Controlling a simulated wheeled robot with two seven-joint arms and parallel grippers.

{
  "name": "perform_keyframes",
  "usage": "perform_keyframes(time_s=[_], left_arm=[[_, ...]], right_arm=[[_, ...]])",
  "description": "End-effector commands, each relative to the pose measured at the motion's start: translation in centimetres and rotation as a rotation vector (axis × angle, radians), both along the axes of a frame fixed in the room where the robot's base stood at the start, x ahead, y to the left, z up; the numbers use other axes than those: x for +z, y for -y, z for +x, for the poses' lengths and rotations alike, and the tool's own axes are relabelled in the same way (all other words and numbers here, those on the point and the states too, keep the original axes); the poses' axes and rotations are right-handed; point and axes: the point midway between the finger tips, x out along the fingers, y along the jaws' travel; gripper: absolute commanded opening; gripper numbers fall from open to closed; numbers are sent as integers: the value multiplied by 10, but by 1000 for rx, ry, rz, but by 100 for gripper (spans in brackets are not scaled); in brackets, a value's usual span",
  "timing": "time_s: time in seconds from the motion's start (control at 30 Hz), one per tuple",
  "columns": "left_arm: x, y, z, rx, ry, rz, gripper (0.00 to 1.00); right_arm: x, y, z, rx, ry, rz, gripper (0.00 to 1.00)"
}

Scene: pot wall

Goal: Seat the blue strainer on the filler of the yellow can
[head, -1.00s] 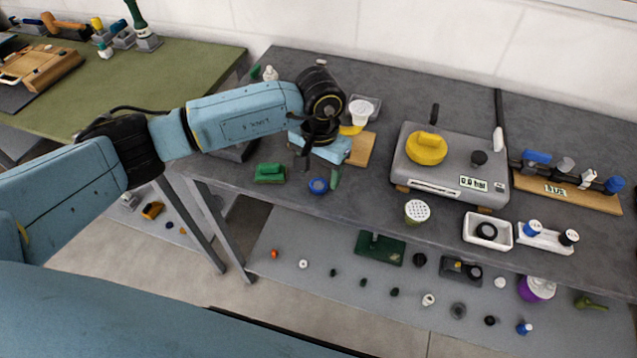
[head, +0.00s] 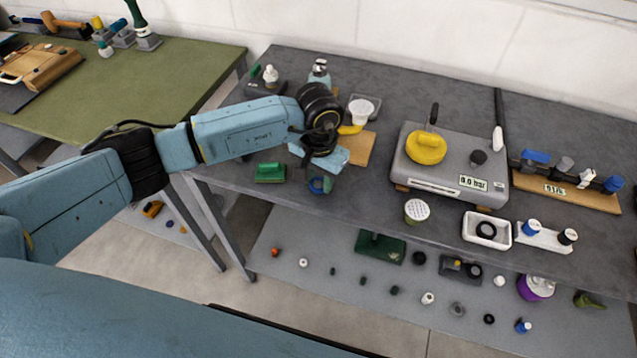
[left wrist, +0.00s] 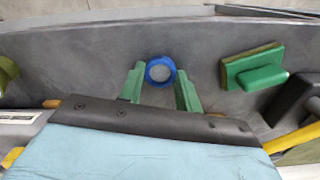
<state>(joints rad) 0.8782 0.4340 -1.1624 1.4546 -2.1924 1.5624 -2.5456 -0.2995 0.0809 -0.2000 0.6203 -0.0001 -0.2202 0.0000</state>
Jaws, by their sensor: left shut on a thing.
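The blue strainer (head: 317,187) is a small blue ring near the table's front edge, partly covered by my left gripper (head: 321,184). In the left wrist view the strainer (left wrist: 148,72) shows as a blue ring with a pale grey middle, between the green fingertips of my left gripper (left wrist: 160,74). The gripper is shut on it, and it appears to be at table level. A yellow part (head: 350,129) shows beside my wrist, above a wooden board; I cannot tell whether it belongs to the yellow can. The can's filler is not clearly visible. My right gripper is not in view.
A green block (head: 270,173) lies left of the gripper. A white cup (head: 361,110) stands behind the wooden board (head: 362,149). Bare table lies between the strainer and the press.

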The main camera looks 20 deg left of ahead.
Motion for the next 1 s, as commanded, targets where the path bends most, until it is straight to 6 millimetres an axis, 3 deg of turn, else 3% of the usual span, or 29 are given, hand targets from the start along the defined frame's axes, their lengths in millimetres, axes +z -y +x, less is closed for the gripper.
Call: perform_keyframes(time_s=[0.27,0.7,1.0], left_arm=[[13,0,1,0,4,-1,13],[91,0,1,0,2,0,13],[101,0,0,0,0,0,13]], right_arm=[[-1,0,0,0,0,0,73],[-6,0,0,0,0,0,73],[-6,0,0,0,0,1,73]])
